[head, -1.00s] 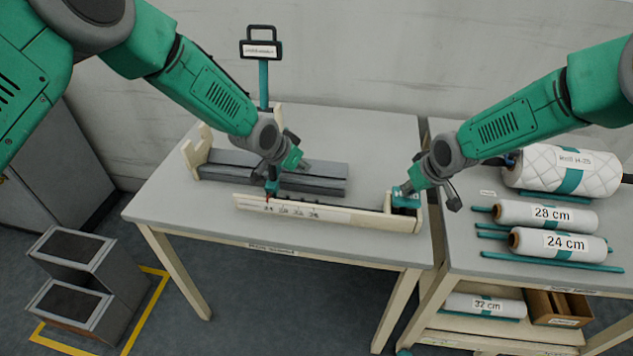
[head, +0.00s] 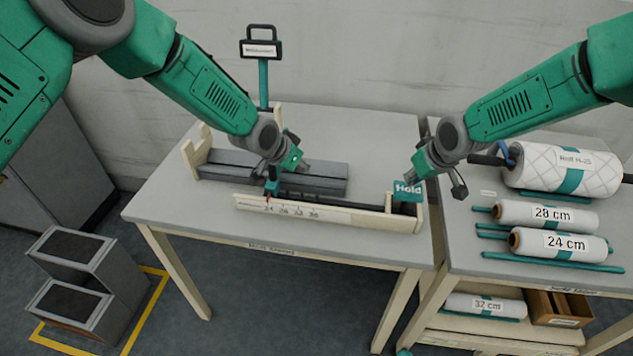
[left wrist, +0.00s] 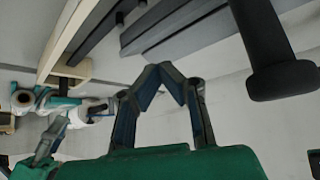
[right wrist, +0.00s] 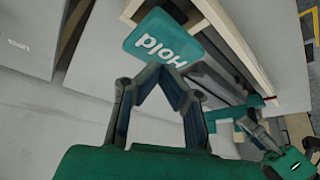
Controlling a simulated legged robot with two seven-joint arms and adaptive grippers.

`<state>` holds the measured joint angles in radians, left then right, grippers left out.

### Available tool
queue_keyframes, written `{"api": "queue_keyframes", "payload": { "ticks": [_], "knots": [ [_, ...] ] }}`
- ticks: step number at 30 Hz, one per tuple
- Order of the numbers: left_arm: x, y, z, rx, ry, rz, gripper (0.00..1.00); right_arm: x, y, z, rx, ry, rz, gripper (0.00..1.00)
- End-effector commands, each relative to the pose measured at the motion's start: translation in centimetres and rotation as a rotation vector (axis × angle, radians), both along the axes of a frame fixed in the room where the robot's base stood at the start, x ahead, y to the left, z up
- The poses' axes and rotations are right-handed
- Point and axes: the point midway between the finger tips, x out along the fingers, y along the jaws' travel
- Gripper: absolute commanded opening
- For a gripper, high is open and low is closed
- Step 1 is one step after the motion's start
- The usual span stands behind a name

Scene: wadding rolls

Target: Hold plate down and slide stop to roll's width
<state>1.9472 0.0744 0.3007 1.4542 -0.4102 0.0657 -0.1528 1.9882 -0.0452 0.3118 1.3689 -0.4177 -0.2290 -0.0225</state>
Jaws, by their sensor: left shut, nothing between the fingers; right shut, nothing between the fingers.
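The teal Hold plate (head: 405,191) sits at the right end of the cream measuring fixture (head: 330,215), its label now visible. My right gripper (head: 409,179) is shut and empty just above it. The plate also shows just beyond the fingertips in the right wrist view (right wrist: 165,38). The teal stop (head: 271,187), with a red pointer, stands at the fixture's left part, near the 24 mark. My left gripper (head: 307,167) is shut and empty, above and right of the stop; I cannot tell whether they touch. Its closed fingers show in the left wrist view (left wrist: 163,68).
Grey bars (head: 275,175) lie behind the fixture. On the right table are a quilted roll (head: 600,170), a 28 cm roll (head: 580,216) and a 24 cm roll (head: 585,246). The front left tabletop is clear.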

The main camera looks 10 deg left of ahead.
Motion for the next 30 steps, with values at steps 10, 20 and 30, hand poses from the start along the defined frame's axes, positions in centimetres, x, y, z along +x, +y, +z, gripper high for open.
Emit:
{"api": "queue_keyframes", "payload": {
  "ticks": [10,20,30],
  "knots": [
    [0.0,0.0,0.0,0.0,0.0,0.0,0.0,0.1,0.0,1.8,0.0,-0.002,0.0,0.0],
    [0.0,0.0,0.0,0.0,0.0,0.0,0.0,0.1,0.0,3.5,0.001,-0.002,0.0,0.0],
    [0.0,0.0,0.0,0.0,0.0,0.0,0.0,0.0,0.0,4.5,0.0,-0.001,0.0,0.0]
  ]
}}
